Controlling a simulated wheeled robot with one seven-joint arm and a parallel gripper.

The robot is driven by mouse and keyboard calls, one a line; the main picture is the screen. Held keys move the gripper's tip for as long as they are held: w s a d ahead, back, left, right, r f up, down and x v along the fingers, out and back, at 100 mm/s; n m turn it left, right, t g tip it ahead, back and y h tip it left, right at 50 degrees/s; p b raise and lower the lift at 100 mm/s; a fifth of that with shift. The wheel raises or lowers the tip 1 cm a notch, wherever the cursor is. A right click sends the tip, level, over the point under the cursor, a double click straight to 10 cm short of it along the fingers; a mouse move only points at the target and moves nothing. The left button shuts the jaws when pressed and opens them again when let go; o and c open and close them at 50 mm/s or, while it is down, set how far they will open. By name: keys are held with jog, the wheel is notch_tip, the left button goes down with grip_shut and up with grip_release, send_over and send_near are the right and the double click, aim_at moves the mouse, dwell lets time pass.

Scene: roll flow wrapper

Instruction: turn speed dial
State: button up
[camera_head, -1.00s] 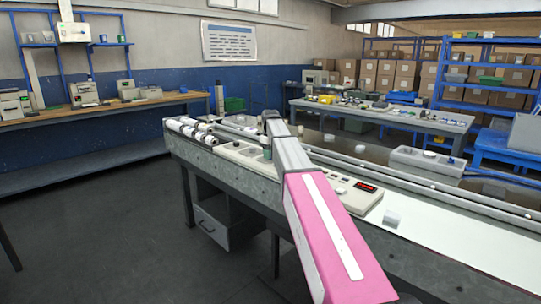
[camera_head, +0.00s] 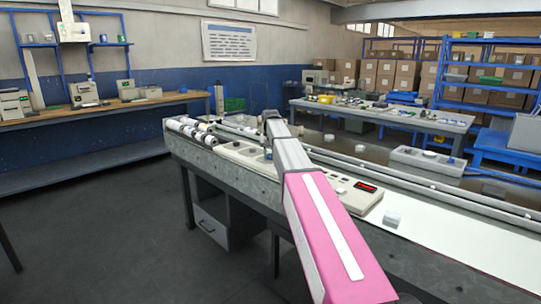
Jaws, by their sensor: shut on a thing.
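The pale control panel (camera_head: 357,202) lies along the near side of the long grey machine, with a small red display (camera_head: 366,187) and a few small controls. My arm reaches over the panel, and its end bends down to the panel's left part. My gripper (camera_head: 267,153) is small and partly hidden there, beside my arm's grey link. It is shut on the speed dial at the panel. The dial itself is hidden by the fingers and too small to make out.
White rolls (camera_head: 190,128) sit at the machine's left end. A small white block (camera_head: 392,219) lies on the pale surface right of the panel. A rail (camera_head: 430,183) runs along the machine behind it. A cluttered worktable (camera_head: 380,113) stands behind.

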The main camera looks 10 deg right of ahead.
aim_at(270, 154)
jog(key=shift+m, duration=1.6)
jog(key=o, duration=0.9)
notch_tip(270, 154, up, 11)
jog(key=shift+f, duration=0.1)
